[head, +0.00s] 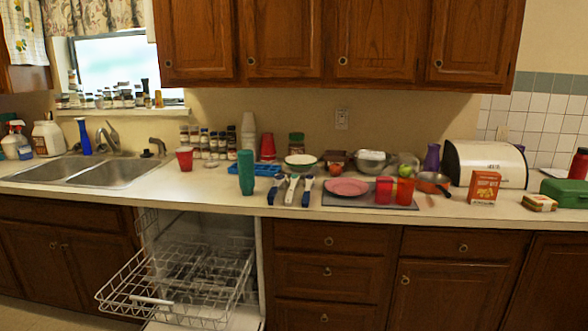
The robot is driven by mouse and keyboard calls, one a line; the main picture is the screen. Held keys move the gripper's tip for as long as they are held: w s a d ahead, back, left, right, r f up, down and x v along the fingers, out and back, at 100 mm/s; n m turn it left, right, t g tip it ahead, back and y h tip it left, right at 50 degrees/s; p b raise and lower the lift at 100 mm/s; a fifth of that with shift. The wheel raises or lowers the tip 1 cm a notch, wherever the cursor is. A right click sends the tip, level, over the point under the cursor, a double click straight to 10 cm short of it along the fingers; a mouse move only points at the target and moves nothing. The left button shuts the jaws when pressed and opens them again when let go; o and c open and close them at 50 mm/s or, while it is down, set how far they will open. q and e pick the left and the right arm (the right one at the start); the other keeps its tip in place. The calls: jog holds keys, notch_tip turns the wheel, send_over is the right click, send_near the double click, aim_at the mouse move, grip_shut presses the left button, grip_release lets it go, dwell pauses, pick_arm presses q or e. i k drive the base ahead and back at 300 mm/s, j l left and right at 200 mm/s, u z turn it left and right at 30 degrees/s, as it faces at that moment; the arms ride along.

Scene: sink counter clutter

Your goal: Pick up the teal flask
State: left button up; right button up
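The teal flask (246,173) stands upright near the front edge of the counter, left of the middle of the head view. Its whole front side shows and nothing blocks it. It stands just in front of a blue tray-like thing (266,170) and left of several blue-and-white handled tools (291,190). Neither of my grippers is in view.
A red cup (185,159) stands left of the flask, with bare counter (212,180) between. Spice jars (222,145) and stacked white cups (248,130) stand behind. A pink plate (347,187) lies to the right. Below, the dishwasher rack (170,315) is pulled out.

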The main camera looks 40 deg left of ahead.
aim_at(245, 157)
jog(key=i+u, duration=0.35)
jog(key=i, duration=0.2)
jog(key=i+l+u, duration=0.3)
jog(key=i, duration=0.2)
jog(key=j, duration=0.1)
